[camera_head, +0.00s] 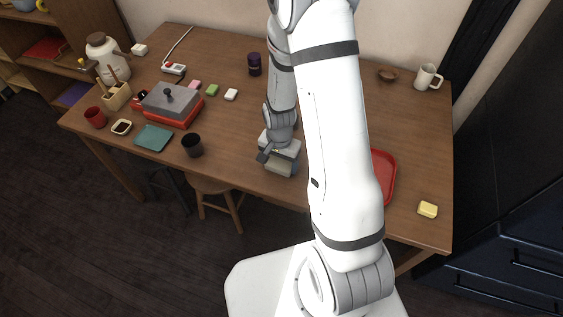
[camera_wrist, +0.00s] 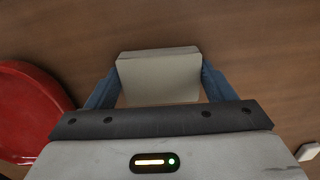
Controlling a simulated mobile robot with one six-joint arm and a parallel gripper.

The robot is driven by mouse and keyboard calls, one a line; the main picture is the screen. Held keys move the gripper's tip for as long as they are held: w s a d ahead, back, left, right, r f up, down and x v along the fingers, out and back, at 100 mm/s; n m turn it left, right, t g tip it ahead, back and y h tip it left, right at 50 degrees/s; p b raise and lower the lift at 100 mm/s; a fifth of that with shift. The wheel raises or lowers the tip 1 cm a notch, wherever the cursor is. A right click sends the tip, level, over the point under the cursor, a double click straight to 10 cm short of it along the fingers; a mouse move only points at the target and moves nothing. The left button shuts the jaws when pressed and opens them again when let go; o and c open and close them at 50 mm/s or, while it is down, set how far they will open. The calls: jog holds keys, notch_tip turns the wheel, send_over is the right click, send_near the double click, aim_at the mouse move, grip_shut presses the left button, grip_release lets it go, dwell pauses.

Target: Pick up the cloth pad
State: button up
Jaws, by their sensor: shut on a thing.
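My gripper (camera_wrist: 159,80) is shut on a pale cream block-shaped pad, the cloth pad (camera_wrist: 158,77), with a blue finger on either side of it in the wrist view. In the head view my gripper (camera_head: 280,160) is over the front middle of the wooden table, and the pad (camera_head: 279,169) shows below its body. My arm hides part of the table behind it. I cannot tell whether the pad touches the table.
A red tray (camera_head: 387,172) lies to the right, partly behind my arm. A yellow block (camera_head: 428,209) is near the right front corner. A dark cup (camera_head: 192,145), a teal flat piece (camera_head: 153,138) and a red-based grey-lidded box (camera_head: 172,103) stand left. A white block (camera_head: 231,94) lies behind.

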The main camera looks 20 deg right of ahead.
aim_at(280, 163)
notch_tip(280, 163, up, 10)
dwell(0.6)
